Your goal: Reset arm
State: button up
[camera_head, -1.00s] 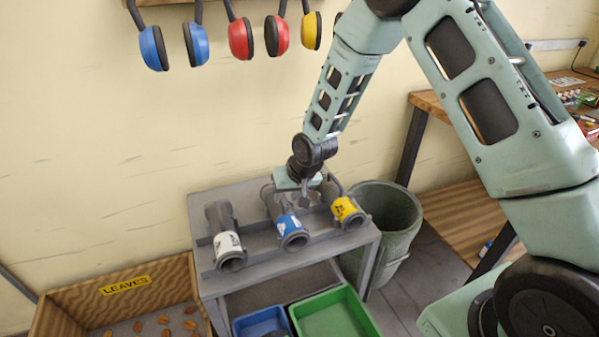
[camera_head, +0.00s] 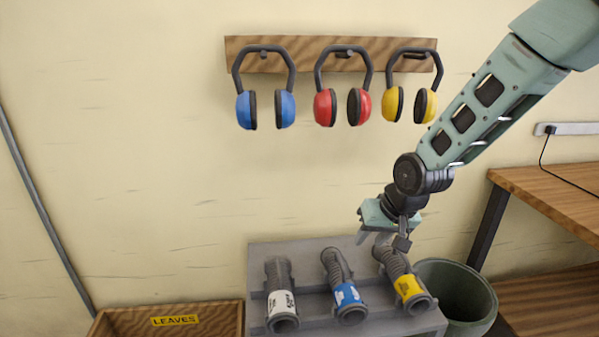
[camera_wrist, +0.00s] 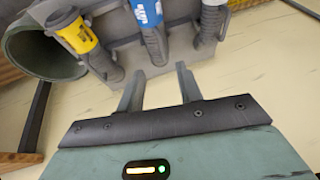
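My gripper (camera_head: 383,238) hangs above the back of the grey stand, near the yellow-labelled tube. In the wrist view its two fingers (camera_wrist: 158,82) stand apart with nothing between them. Three grey ribbed tubes lie tilted on the stand: one with a white label (camera_head: 281,302), one with a blue label (camera_head: 347,296) and one with a yellow label (camera_head: 408,287). The yellow-labelled tube (camera_wrist: 78,37) and the blue-labelled tube (camera_wrist: 146,12) also show in the wrist view, beyond the fingers and apart from them.
Blue (camera_head: 265,108), red (camera_head: 342,105) and yellow (camera_head: 409,103) earmuffs hang from a wooden wall rack (camera_head: 300,62). A green bin (camera_head: 470,300) stands right of the stand (camera_head: 262,256). A box labelled LEAVES (camera_head: 215,318) is at lower left, a wooden bench (camera_head: 555,198) at right.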

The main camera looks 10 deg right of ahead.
jog(key=s+a+r+n+g, duration=0.1)
jog(key=s+a+r+n, duration=0.1)
jog(key=s, duration=0.7)
jog(key=s+a+r+n+g+h+p, duration=0.1)
jog(key=s+a+r+n+g, duration=0.1)
jog(key=s, duration=0.8)
jog(key=s+a+r+n+g, duration=0.1)
jog(key=s+a+r+n, duration=0.2)
jog(key=s, duration=0.6)
jog(key=shift+s+a+r+n+h, duration=0.35)
jog(key=shift+a+r, duration=0.25)
jog(key=shift+a, duration=0.3)
jog(key=shift+s, duration=0.15)
